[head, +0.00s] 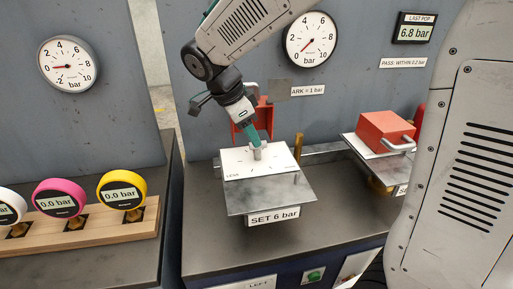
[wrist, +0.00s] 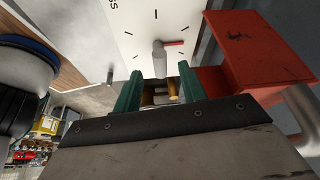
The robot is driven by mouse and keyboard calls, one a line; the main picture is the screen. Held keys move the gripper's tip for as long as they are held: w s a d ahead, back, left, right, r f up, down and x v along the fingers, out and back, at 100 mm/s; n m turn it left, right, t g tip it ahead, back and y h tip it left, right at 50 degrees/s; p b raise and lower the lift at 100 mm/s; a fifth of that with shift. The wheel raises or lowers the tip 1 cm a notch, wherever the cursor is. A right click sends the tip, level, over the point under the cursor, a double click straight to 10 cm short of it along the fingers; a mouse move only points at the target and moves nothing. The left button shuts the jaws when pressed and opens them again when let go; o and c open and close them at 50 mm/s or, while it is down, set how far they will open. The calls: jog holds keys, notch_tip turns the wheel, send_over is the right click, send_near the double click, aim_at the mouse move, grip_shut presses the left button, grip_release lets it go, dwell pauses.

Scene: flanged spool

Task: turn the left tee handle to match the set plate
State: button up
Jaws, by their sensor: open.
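The left tee handle (head: 258,152) is a small grey piece at the centre of a white dial plate (head: 235,166) on a grey metal block. In the wrist view the handle (wrist: 160,60) stands on the dial, with a red pointer (wrist: 174,43) directed right. The set plate (head: 274,217), reading "SET 6 bar", is on the block's front. My gripper (head: 254,136) is above the handle, its green fingers coming down close to it. In the wrist view my gripper (wrist: 160,86) has its fingers apart, near the handle's lower end. I cannot tell whether they touch it.
A red block (head: 384,131) with a metal handle stands right. Behind the dial are a red bracket (head: 240,127) and brass post (head: 298,147). A gauge (head: 311,39) and "6.8 bar" display (head: 414,32) are on the panel. Coloured digital gauges (head: 122,190) stand left in a wooden rack.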

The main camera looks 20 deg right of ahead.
aim_at(258, 150)
jog(key=x, duration=0.6)
